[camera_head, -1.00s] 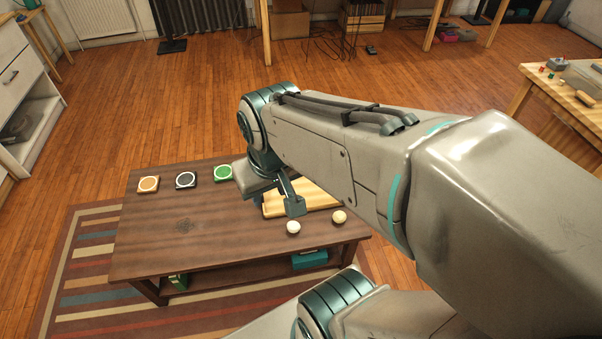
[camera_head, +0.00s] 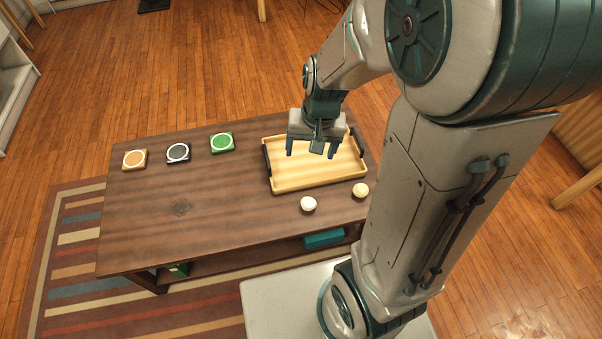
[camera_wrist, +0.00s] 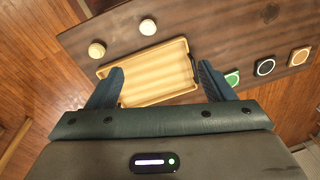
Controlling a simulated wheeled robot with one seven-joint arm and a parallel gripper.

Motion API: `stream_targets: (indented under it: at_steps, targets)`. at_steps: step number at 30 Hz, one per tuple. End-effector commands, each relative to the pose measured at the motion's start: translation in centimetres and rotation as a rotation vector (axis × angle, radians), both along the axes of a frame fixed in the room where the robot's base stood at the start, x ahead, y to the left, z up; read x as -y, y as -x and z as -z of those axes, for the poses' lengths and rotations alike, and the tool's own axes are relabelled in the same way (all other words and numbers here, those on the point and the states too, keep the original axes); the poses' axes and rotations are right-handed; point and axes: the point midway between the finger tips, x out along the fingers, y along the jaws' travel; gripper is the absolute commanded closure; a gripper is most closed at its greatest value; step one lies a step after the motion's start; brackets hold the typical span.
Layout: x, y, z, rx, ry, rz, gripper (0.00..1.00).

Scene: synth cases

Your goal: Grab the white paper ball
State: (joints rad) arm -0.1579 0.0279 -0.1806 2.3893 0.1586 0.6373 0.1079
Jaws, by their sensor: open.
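The white paper ball (camera_head: 308,204) lies on the dark wooden table (camera_head: 215,235) near its front edge, in front of the tray. It also shows in the wrist view (camera_wrist: 147,25), near the top. A cream-yellow ball (camera_head: 361,190) lies to its right in the head view. My gripper (camera_head: 312,153) is open and empty above the wooden tray (camera_head: 290,184), behind both balls and apart from them. In the wrist view its two fingers (camera_wrist: 160,78) stand wide apart over the tray.
The tray has dark handles and is empty. Orange (camera_head: 135,159), black (camera_head: 178,153) and green (camera_head: 222,142) square coasters lie along the table's back left. The table's left half is otherwise clear. A teal box (camera_head: 324,239) sits on the shelf below. A striped rug (camera_head: 75,265) lies underneath.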

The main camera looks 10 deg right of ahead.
Motion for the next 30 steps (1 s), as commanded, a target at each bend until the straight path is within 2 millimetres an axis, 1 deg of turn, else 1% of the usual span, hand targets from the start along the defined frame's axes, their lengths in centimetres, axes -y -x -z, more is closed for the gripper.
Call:
stream_targets:
  at_steps: [1, 2, 3, 6, 9, 12, 17, 20, 25, 27, 30]
  targets:
    - [-0.1, -0.7, 4.7, -0.028, 0.005, 0.023, 0.25]
    - [0.0, -1.1, 6.4, -0.039, 0.008, 0.040, 0.25]
    - [0.0, -1.6, 8.5, -0.048, 0.013, 0.061, 0.25]
    - [0.2, -2.5, 13.2, -0.074, 0.032, 0.105, 0.25]
    - [0.4, -3.2, 16.8, -0.089, 0.052, 0.140, 0.25]
    - [0.6, -3.5, 19.0, -0.099, 0.067, 0.162, 0.25]
    - [0.9, -3.7, 21.0, -0.103, 0.079, 0.178, 0.25]
    - [0.9, -3.7, 22.8, -0.106, 0.079, 0.180, 0.25]
    - [0.9, -3.7, 26.3, -0.107, 0.079, 0.179, 0.25]
    - [0.9, -3.7, 27.4, -0.105, 0.080, 0.180, 0.25]
    - [0.9, -3.8, 28.4, -0.104, 0.079, 0.178, 0.25]
